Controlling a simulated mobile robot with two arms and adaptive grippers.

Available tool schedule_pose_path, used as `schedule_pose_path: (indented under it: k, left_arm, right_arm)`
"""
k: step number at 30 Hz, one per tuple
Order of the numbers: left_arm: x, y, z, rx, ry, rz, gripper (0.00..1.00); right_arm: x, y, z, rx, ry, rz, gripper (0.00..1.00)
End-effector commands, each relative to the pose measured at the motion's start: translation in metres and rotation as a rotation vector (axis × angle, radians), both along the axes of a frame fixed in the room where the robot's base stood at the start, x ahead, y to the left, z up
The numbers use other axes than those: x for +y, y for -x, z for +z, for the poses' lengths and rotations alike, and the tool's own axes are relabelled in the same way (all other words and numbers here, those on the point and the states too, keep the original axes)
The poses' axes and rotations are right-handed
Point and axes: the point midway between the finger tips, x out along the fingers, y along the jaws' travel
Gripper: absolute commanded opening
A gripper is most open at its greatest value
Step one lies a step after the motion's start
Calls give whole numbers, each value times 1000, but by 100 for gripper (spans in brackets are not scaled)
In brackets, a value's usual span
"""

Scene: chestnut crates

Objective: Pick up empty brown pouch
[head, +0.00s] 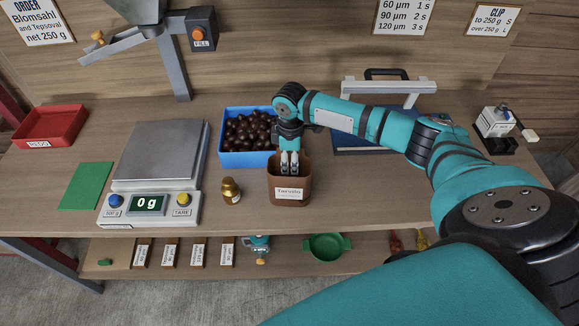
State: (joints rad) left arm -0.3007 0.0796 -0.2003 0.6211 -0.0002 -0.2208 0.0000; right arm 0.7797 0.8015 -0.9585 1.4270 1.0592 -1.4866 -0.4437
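A brown open-topped container (290,198) with a white label, which seems to be the pouch, stands upright on the bench, in front of the blue crate of chestnuts. My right gripper (289,168) points down into its opening, with two pale fingers close together. The fingertips overlap the inside of the container, and I cannot tell whether they pinch a wall. The container's floor is hidden, so I cannot see whether it is empty. My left gripper is not in view.
A scale (161,153) reading 0 g and a brass weight (230,191) stand left of the container. The blue crate (249,160) is close behind. A red tray (46,128) and green mat (86,187) lie left. A green bowl (327,247) sits on the lower shelf.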

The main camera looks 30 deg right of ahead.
Motion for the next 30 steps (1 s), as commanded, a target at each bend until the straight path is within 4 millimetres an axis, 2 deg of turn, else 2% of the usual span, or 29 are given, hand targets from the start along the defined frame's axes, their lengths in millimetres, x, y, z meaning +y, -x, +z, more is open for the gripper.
schedule_pose_path:
  k: [5,12,30]
  left_arm:
    - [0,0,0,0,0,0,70]
    - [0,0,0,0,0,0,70]
    - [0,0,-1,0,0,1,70]
  right_arm:
    - [0,0,0,-1,1,0,31]
    - [0,0,0,-1,1,-1,1]
    - [0,-1,1,-2,0,-1,0]
